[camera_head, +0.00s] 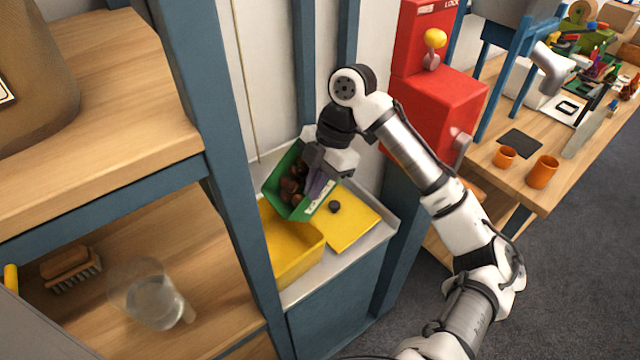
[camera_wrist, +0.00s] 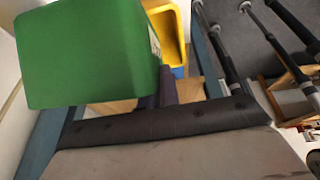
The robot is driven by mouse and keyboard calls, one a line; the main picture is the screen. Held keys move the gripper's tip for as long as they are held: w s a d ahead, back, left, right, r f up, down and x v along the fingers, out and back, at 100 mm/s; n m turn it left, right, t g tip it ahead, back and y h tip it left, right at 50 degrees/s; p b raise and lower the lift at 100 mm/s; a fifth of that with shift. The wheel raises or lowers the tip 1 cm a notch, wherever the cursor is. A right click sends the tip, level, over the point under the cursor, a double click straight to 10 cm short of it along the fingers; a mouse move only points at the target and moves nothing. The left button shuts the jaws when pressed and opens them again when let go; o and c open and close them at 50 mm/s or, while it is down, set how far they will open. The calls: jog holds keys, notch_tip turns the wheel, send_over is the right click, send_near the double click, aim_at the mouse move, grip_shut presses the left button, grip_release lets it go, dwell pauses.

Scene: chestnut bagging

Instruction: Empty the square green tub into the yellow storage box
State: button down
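The square green tub (camera_head: 275,183) is tilted in the head view, with brown chestnuts (camera_head: 292,186) inside it. My gripper (camera_head: 318,183) is shut on the tub's right-hand wall and holds it above the counter. In the wrist view the tub (camera_wrist: 85,55) fills the upper left, seen from its outside, and the gripper fingers (camera_wrist: 168,88) are beside it. The yellow storage box (camera_head: 298,250) stands open just below the tub; its inside is mostly hidden in the head view. The yellow box also shows in the wrist view (camera_wrist: 175,35), partly behind the tub.
A yellow lid (camera_head: 350,222) with a dark knob lies on the grey counter (camera_head: 384,228) right of the box. A blue post (camera_head: 215,130) stands close on the left. A red machine (camera_head: 432,105) stands behind right. A glass (camera_head: 150,295) and a brush (camera_head: 72,268) lie on the left shelf.

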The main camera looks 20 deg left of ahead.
aim_at(298, 206)
jog(key=t+h+b, duration=0.1)
jog(key=s+t+b, duration=0.1)
jog(key=t, duration=0.1)
jog(key=shift+s+a+h, duration=0.2)
jog(key=shift+a+h, duration=0.2)
jog(key=s+t+h+b, duration=0.1)
jog(key=b, duration=0.1)
jog(key=s+a+f+t+h+b, duration=0.1)
jog(key=t+b, duration=0.1)
jog(key=shift+a, duration=0.15)
jog(key=s+t, duration=0.1)
jog(key=a+t+h+p, duration=0.1)
jog(key=s+t+h, duration=0.1)
jog(key=shift+s+a+f+t+p, duration=0.3)
jog(key=shift+s+f+t, duration=0.05)
jog(key=shift+t, duration=0.05)
jog(key=shift+s+a+f+t+h, duration=0.2)
jog(key=shift+s+t+h, duration=0.15)
jog(key=shift+t, duration=0.15)
jog(key=shift+s+a+f+t+h, duration=0.15)
jog(key=shift+s+t+h, duration=0.15)
jog(key=shift+t, duration=0.2)
jog(key=shift+r, duration=0.1)
